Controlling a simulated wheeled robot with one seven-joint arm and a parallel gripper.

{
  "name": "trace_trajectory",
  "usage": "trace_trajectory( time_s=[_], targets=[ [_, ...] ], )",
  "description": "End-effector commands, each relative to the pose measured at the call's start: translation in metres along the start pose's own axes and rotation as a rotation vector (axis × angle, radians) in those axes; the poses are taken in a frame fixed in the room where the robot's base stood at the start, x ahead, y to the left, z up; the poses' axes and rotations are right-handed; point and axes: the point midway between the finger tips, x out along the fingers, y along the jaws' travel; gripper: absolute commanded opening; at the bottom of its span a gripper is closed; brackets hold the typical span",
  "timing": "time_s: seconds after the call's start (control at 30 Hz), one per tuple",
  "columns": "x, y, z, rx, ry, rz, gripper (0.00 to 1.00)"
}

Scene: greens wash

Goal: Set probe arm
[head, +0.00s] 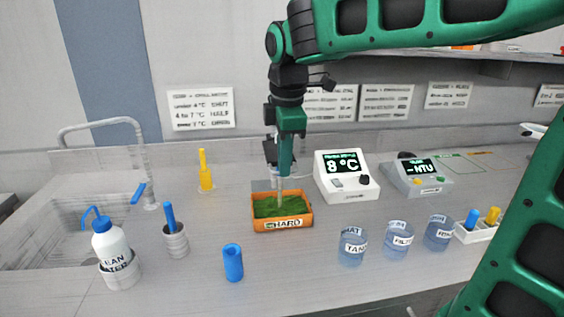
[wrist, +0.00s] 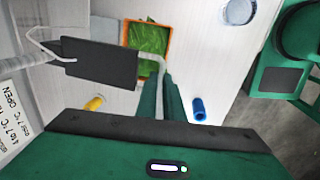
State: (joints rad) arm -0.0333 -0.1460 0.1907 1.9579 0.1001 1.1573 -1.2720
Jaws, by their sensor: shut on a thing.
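A thin pale rod, the probe arm (head: 280,195), runs down from my fingers toward the leaves. In the wrist view my fingers (wrist: 164,92) are shut on the pale bent probe arm (wrist: 150,57), which reaches out from a dark grey plate (wrist: 100,63). The orange tray (wrist: 168,42) lies just beyond it. Whether the probe's tip touches the leaves is hidden. The display box (head: 346,175) behind reads 8 °C.
A second meter (head: 416,177) showing NTU stands to the right. Several beakers (head: 352,246) are at the front right. The counter directly in front of the tray is clear.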

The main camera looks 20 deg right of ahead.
Motion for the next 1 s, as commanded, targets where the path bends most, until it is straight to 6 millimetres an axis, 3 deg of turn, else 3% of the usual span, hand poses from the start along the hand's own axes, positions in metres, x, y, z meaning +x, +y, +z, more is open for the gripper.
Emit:
trace_trajectory(
  time_s=[0.67,1.0],
  targets=[
    [-0.005,0.004,0.000,0.004,0.002,0.010,0.00],
    [-0.077,0.018,0.001,0.006,0.002,0.013,0.00]
  ],
)
